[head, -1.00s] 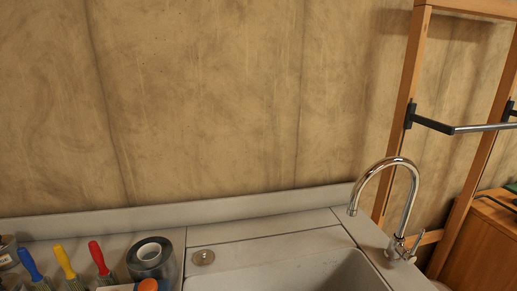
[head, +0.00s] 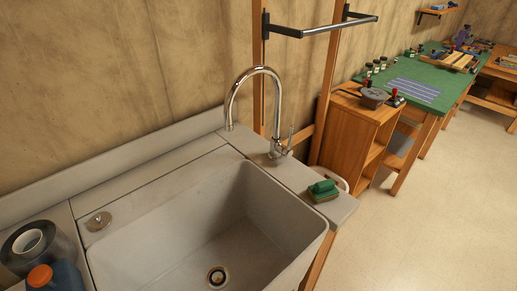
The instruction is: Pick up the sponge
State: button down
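A green sponge (head: 323,190) with a paler lower edge sits on the right ledge of the grey sink (head: 131,244), near the ledge's right edge. Another small green piece shows on or just behind it; I cannot tell whether it is part of the sponge. My gripper is not in view.
A chrome faucet (head: 280,110) stands at the sink's back right corner, left of the sponge. A tape roll (head: 28,243) and an orange-capped bottle (head: 52,278) stand at lower left. A wooden cabinet (head: 358,131) and a green-topped bench (head: 425,77) stand beyond. The floor (head: 430,220) at right is clear.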

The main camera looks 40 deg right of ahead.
aim_at(324, 191)
jog(key=u, duration=0.25)
jog(key=l+u, duration=0.55)
jog(key=u, duration=0.2)
jog(key=l+u, duration=0.35)
jog(key=k+l+u, duration=0.1)
jog(key=l, duration=0.3)
jog(key=k+l+u, duration=0.1)
jog(key=l, duration=0.3)
jog(key=k+l, duration=0.3)
jog(key=k+l+u, duration=0.15)
jog(key=l, duration=0.3)
